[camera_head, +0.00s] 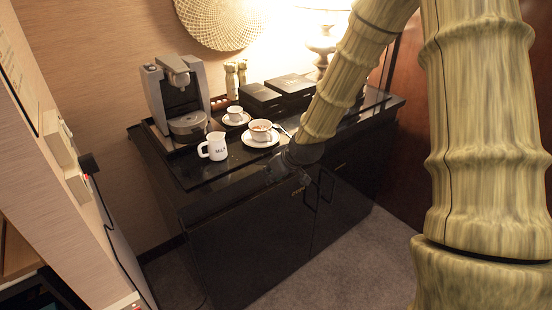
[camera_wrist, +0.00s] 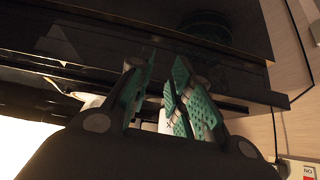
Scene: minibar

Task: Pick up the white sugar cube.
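I cannot make out the white sugar cube in either view. In the head view a white cup with brown contents (camera_head: 260,127) stands on a white saucer (camera_head: 262,143) on the black cabinet top. My dark gripper (camera_head: 272,174) is in front of the cabinet's front edge, below and right of the saucer, hard to see against the black. In the wrist view my gripper (camera_wrist: 158,92) has its green-padded fingers apart, with a gap between them. A small white patch (camera_wrist: 163,121) shows behind the fingers; I cannot tell what it is.
On the black cabinet (camera_head: 240,240) stand a white milk jug (camera_head: 215,147), a coffee machine (camera_head: 180,95), a smaller cup (camera_head: 235,113), black boxes (camera_head: 262,98) and a lamp (camera_head: 322,40). A spoon (camera_head: 282,129) lies by the saucer. Carpet (camera_head: 345,270) is clear in front.

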